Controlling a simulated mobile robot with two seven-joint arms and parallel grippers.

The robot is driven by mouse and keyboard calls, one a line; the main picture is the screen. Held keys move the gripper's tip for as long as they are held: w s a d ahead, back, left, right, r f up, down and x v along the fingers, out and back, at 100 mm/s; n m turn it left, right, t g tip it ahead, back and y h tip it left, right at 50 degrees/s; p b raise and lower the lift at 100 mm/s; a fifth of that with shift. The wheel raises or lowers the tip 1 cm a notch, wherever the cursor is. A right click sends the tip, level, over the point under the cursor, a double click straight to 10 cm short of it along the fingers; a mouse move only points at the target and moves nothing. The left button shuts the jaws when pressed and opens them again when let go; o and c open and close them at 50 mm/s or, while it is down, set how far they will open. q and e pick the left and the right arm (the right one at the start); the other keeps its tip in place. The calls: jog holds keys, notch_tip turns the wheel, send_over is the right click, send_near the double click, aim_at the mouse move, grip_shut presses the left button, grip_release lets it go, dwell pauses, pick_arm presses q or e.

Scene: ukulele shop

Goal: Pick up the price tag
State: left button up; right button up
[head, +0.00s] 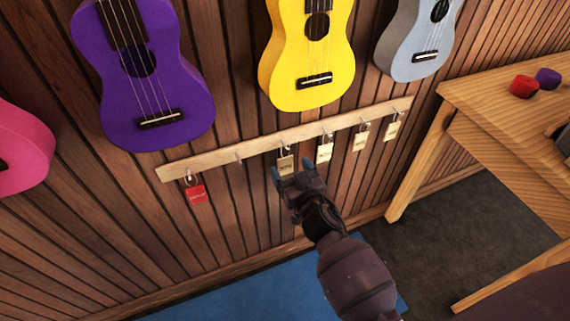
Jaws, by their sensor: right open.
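Several price tags hang from pegs on a wooden rail (222,155) on the wall. A red tag (196,194) hangs at the left end. Cream tags hang further right: one tag (285,165) close to my gripper, then a second cream tag (324,152), a third cream tag (361,140) and a fourth cream tag (392,130). My left gripper is not in view.
Purple (170,95), yellow (300,75), grey (412,50) and pink (18,150) ukuleles hang on the slatted wall. A wooden table (500,100) stands at the right with red (524,86) and purple (548,77) items. A blue mat (235,295) lies below.

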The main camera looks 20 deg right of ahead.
aim_at(286, 157)
jog(key=w, duration=0.3)
jog(key=shift+w+d+f+b, duration=0.15)
jog(key=shift+f+b, duration=0.15)
jog(key=shift+b, duration=0.05)
jog(key=shift+w+r, duration=0.1)
jog(key=shift+w, duration=0.65)
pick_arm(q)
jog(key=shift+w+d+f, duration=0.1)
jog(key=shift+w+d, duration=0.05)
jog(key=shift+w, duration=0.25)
pick_arm(e)
jog(key=c, duration=1)
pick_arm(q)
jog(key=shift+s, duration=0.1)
pick_arm(e)
jog(key=shift+r, duration=0.15)
